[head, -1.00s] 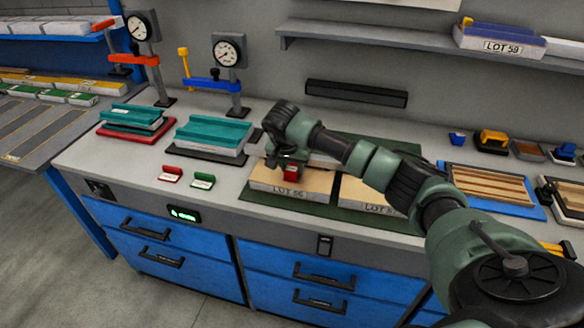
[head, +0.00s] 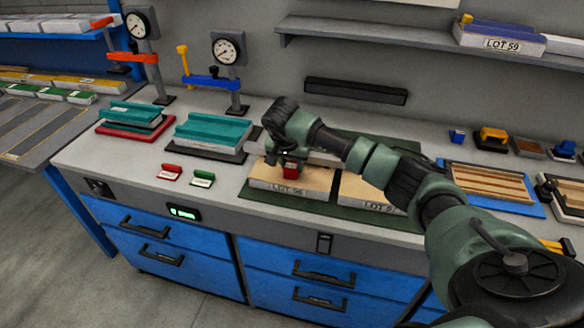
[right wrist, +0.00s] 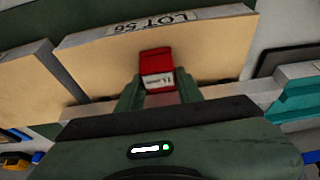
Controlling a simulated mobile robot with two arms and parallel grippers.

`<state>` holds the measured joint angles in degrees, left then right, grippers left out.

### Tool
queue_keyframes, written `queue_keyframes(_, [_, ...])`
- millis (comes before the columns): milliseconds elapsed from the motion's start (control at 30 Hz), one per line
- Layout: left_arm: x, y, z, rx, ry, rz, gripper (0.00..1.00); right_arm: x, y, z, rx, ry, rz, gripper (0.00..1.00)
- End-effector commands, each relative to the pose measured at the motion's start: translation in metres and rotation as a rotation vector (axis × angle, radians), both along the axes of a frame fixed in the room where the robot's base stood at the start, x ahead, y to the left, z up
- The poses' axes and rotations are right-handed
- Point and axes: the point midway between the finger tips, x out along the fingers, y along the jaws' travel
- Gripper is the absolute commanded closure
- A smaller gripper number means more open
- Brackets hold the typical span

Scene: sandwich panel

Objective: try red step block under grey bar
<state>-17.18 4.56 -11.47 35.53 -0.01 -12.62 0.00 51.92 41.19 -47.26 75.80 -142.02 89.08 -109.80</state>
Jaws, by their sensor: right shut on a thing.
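The red step block (head: 290,171) is between the fingers of my right gripper (head: 288,160), over the tan top of the LOT 56 panel (head: 262,178). In the right wrist view the block (right wrist: 156,62) shows a pale marked face, and the gripper (right wrist: 158,84) is shut on it. A light grey bar (head: 322,158) lies across the panels behind the block; it also shows on both sides of the fingers in the right wrist view (right wrist: 222,91). The fingers hide its middle, so I cannot tell whether the block touches it or is under it. My left gripper is not in view.
A second panel (head: 352,190) lies to the right on the green mat (head: 330,212). Teal-topped stacks (head: 212,133) and dial gauge stands (head: 229,50) are to the left.

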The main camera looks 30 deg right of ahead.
Motion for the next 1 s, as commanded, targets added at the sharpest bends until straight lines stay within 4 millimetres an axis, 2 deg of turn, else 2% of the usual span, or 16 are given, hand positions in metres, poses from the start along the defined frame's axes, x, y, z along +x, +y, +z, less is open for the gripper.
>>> queue_keyframes(1000, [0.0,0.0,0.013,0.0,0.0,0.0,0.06,-0.018,0.021,0.001,-0.001,-0.001,0.0,1.0])
